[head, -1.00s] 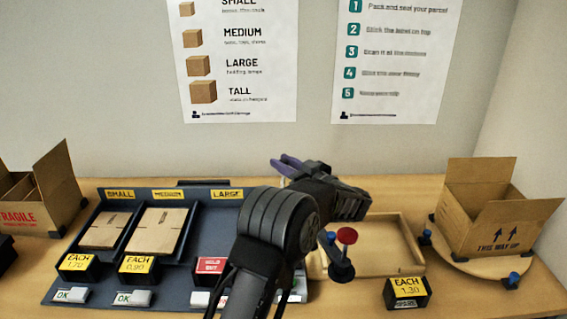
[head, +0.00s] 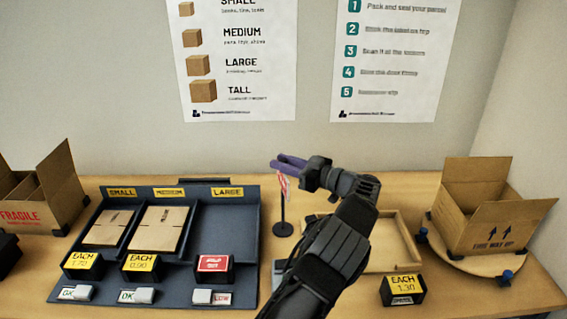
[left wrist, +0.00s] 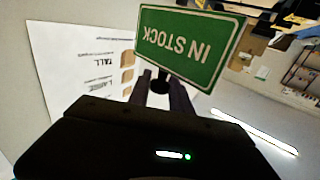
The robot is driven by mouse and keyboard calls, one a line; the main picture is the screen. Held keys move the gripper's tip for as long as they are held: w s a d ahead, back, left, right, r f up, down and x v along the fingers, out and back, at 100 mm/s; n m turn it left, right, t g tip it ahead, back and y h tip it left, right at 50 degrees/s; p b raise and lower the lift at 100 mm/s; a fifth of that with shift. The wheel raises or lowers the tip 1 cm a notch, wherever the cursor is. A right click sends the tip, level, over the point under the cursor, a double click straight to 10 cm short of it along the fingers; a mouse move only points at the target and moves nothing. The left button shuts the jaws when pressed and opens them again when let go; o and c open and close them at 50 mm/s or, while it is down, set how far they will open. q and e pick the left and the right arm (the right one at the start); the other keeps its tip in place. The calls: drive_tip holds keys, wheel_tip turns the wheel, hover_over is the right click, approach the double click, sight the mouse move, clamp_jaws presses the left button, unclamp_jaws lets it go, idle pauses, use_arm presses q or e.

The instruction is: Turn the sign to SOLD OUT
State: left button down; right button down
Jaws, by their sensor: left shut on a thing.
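The sign (head: 284,186) stands on a thin black post with a round base (head: 283,229), right of the LARGE bin. In the head view it shows nearly edge-on with a red and white face. In the left wrist view its green IN STOCK face (left wrist: 187,45) appears upside down. My left gripper (head: 287,162) is at the top of the sign, shut on it; its fingers show below the green face in the left wrist view (left wrist: 162,92). The exact grip point is partly hidden. My right gripper is not in view.
A dark bin rack (head: 230,233) with flat cartons, price blocks and stock tags stands left. A wooden tray (head: 408,262) lies behind my left arm. An open carton (head: 490,225) sits on a round turntable (head: 460,262) at right. Posters hang on the wall behind.

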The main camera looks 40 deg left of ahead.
use_arm(q)
drive_tip(key=c, duration=1.2)
unclamp_jaws()
drive_tip(key=shift+a, duration=0.1)
drive_tip(key=shift+w+d+b, duration=0.2)
drive_tip(key=shift+d, duration=1.75)
drive_tip(key=shift+w+d+b, duration=0.15)
drive_tip(key=shift+d+b, duration=0.05)
drive_tip(key=shift+d, duration=1.75)
